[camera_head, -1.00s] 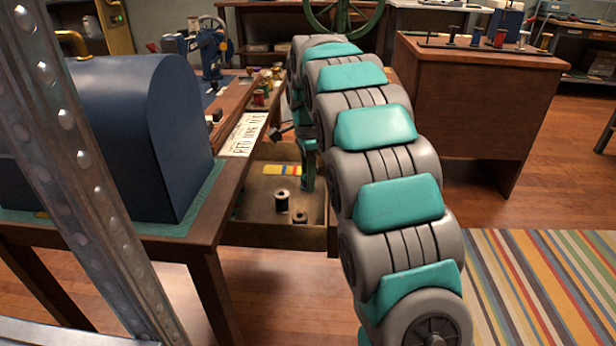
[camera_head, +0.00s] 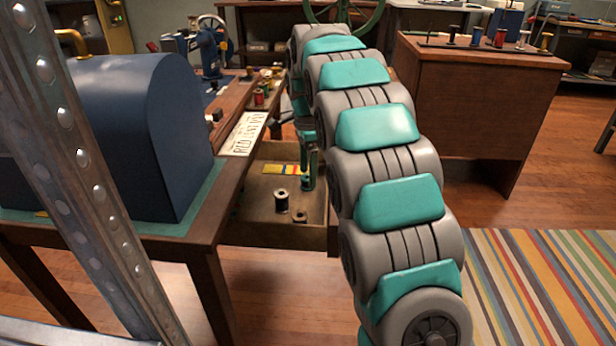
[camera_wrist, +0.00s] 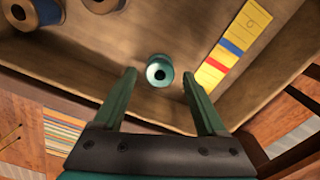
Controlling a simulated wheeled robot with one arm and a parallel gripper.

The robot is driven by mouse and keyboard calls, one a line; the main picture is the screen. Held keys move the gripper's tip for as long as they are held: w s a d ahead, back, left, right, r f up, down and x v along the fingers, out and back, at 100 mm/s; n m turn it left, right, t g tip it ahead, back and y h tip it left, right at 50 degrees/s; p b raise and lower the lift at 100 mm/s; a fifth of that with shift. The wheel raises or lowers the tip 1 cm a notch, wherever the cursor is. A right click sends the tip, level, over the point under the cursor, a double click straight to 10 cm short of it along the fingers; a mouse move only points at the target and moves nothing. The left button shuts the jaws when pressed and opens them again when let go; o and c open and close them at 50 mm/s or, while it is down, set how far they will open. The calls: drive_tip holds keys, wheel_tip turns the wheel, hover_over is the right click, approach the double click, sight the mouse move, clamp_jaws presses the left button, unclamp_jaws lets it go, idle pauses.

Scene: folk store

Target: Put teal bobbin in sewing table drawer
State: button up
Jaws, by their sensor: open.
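The sewing table drawer (camera_head: 275,236) is pulled out, and its inside fills most of the wrist view. The teal bobbin (camera_wrist: 160,72) is in the wrist view, end-on to the camera, over the drawer's brown floor (camera_wrist: 115,40). It lies between the lines of my two fingers, near their tips, with a gap on each side. I cannot tell for sure whether it touches the floor. My gripper (camera_wrist: 159,76) is open and points down into the drawer. In the head view my gripper (camera_head: 308,180) hides the bobbin or blends with it.
The drawer also holds a dark spool (camera_head: 281,201), a smaller spool (camera_head: 300,216) and a striped yellow card (camera_head: 281,169). The drawer walls stand close around my gripper. A blue domed case (camera_head: 130,140) sits on the table at left. A wooden cabinet (camera_head: 470,110) stands at right.

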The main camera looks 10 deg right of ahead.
wheel_tip(320, 180, up, 10)
drive_tip(key=p, duration=0.1)
drive_tip(key=shift+p, duration=0.4)
drive_tip(key=shift+s, duration=0.1)
drive_tip(key=s+n, duration=0.2)
drive_tip(key=s, duration=0.4)
drive_tip(key=s+f+n, duration=0.1)
drive_tip(key=s+n, duration=0.2)
drive_tip(key=s, duration=0.3)
drive_tip(key=s+f+n, duration=0.1)
drive_tip(key=s+n, duration=0.1)
drive_tip(key=s, duration=0.4)
drive_tip(key=shift+s+a+f+n+g, duration=0.1)
drive_tip(key=shift+s+a+n+g, duration=0.05)
drive_tip(key=shift+a+n+g, duration=0.2)
drive_tip(key=s+f+n, duration=0.4)
drive_tip(key=s+f, duration=0.2)
drive_tip(key=s, duration=0.7)
drive_tip(key=s+f+n+g, duration=0.1)
drive_tip(key=s+f+n, duration=0.4)
drive_tip(key=s, duration=0.7)
drive_tip(key=shift+s+a+f, duration=0.35)
drive_tip(key=shift+a+f, duration=0.05)
drive_tip(key=shift+f, duration=0.2)
drive_tip(key=shift+n, duration=0.25)
